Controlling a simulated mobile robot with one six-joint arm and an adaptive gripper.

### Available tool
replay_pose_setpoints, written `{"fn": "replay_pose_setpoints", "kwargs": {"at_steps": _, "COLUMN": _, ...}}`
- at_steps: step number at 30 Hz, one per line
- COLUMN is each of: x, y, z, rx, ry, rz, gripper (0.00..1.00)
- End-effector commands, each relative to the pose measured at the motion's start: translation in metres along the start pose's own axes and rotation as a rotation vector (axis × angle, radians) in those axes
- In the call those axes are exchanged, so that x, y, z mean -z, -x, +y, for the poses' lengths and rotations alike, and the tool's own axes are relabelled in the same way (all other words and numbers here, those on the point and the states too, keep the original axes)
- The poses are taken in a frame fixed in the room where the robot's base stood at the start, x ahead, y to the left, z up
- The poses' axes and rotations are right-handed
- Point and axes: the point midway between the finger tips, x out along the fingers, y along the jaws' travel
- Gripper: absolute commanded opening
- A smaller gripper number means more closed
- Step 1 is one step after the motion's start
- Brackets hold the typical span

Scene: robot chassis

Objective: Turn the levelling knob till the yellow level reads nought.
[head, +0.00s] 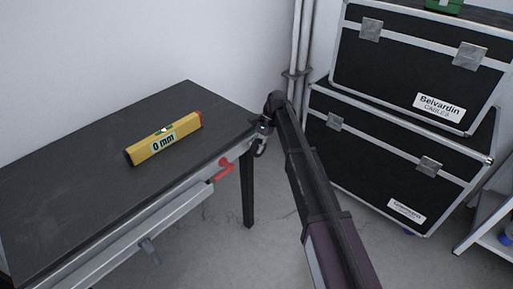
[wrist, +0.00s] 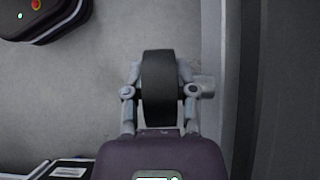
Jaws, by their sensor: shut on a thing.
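The yellow level (head: 165,139) lies on the dark table top (head: 80,160), and its label reads 0 mm. My gripper (head: 262,138) is at the table's right front corner in the head view. In the wrist view my gripper (wrist: 159,78) is shut on the dark, broad levelling knob (wrist: 158,95), with one finger on each side. The knob cannot be made out in the head view, where my gripper and the table corner are in the way.
A red lever (head: 222,168) and a grey knob (head: 150,250) stick out from the table's front. Stacked black cases (head: 400,160) stand to the right, with pipes (head: 299,50) behind. A shelf (head: 490,215) edges in at the right. Bare floor lies below my arm.

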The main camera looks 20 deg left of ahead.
Motion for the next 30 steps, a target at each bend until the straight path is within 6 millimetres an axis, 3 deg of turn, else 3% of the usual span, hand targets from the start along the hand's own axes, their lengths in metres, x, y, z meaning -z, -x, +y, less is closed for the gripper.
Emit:
{"fn": "replay_pose_setpoints", "kwargs": {"at_steps": 5, "x": -0.0008, "y": -0.0005, "z": 0.0011, "rx": -0.003, "ry": -0.001, "rz": 0.000, "gripper": 0.00}}
{"fn": "replay_pose_setpoints", "kwargs": {"at_steps": 6, "x": -0.0008, "y": -0.0005, "z": 0.0011, "rx": -0.003, "ry": -0.001, "rz": 0.000, "gripper": 0.47}}
{"fn": "replay_pose_setpoints", "kwargs": {"at_steps": 9, "x": -0.0007, "y": -0.0004, "z": 0.0008, "rx": -0.002, "ry": 0.000, "rz": 0.000, "gripper": 0.70}}
{"fn": "replay_pose_setpoints", "kwargs": {"at_steps": 30, "x": -0.0025, "y": -0.0007, "z": 0.0009, "rx": 0.000, "ry": 0.000, "rz": 0.071, "gripper": 0.70}}
